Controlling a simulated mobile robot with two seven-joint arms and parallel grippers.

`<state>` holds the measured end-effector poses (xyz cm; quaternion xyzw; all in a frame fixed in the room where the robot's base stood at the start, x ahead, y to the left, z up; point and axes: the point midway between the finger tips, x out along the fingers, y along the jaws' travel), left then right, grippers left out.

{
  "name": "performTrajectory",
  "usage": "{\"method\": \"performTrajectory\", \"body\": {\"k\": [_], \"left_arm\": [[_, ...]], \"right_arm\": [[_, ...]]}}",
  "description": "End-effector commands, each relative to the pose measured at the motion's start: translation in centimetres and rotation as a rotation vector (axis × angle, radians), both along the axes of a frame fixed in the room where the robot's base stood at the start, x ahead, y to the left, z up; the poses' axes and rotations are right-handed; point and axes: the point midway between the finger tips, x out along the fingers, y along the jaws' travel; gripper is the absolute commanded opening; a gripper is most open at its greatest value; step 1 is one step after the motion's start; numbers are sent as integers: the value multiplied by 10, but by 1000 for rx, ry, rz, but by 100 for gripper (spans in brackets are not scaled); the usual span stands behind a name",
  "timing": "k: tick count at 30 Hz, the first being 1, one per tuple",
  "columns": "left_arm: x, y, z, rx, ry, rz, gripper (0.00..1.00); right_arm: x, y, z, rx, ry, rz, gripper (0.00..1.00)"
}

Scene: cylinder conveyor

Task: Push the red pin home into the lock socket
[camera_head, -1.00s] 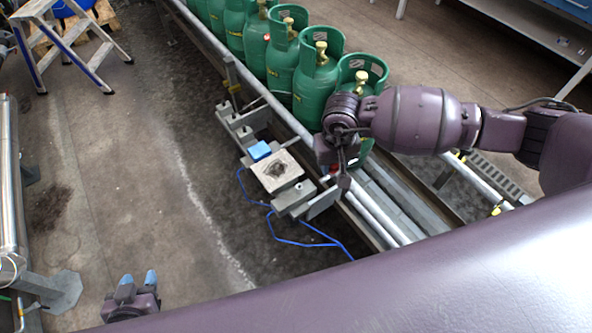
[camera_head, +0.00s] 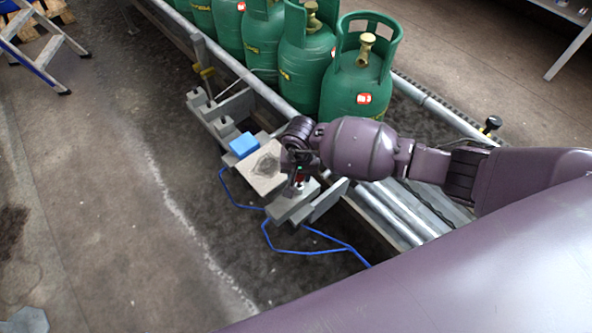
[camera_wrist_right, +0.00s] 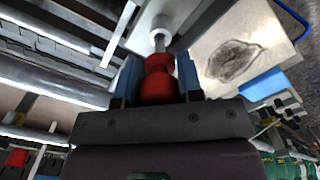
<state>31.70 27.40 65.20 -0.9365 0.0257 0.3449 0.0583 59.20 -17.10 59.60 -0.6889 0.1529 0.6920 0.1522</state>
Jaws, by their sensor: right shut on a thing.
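The red pin (camera_wrist_right: 158,84) is between the blue fingers of my right gripper (camera_wrist_right: 160,78), which is shut on it. In the head view, the right gripper (camera_head: 298,183) is over the grey bracket beside the conveyor, and only a bit of the red pin (camera_head: 300,177) shows. In the wrist view, the pin's metal shaft points at the mouth of the pale round lock socket (camera_wrist_right: 150,24). A length of bare shaft shows between the red grip and the socket. The tip is at or inside the mouth; I cannot tell how deep. My left gripper is out of view.
A pale plate with a dark stain (camera_head: 265,172) and a blue block (camera_head: 243,145) sit left of my gripper. Green gas cylinders (camera_head: 357,80) stand on the conveyor behind. A blue cable (camera_head: 268,232) lies on the floor. A step ladder (camera_head: 40,55) stands far left.

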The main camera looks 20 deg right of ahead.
Motion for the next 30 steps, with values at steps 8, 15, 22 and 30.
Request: {"method": "performTrajectory", "body": {"k": [8, 15, 22, 30], "left_arm": [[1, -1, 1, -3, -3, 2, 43], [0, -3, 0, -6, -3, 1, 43], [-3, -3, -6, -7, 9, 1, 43], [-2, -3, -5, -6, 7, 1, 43]], "right_arm": [[2, 0, 1, 1, -6, -3, 0], [1, -1, 1, -2, -5, -1, 0], [1, 0, -6, 1, -3, -2, 0], [1, 0, -6, 1, -4, -2, 0]]}}
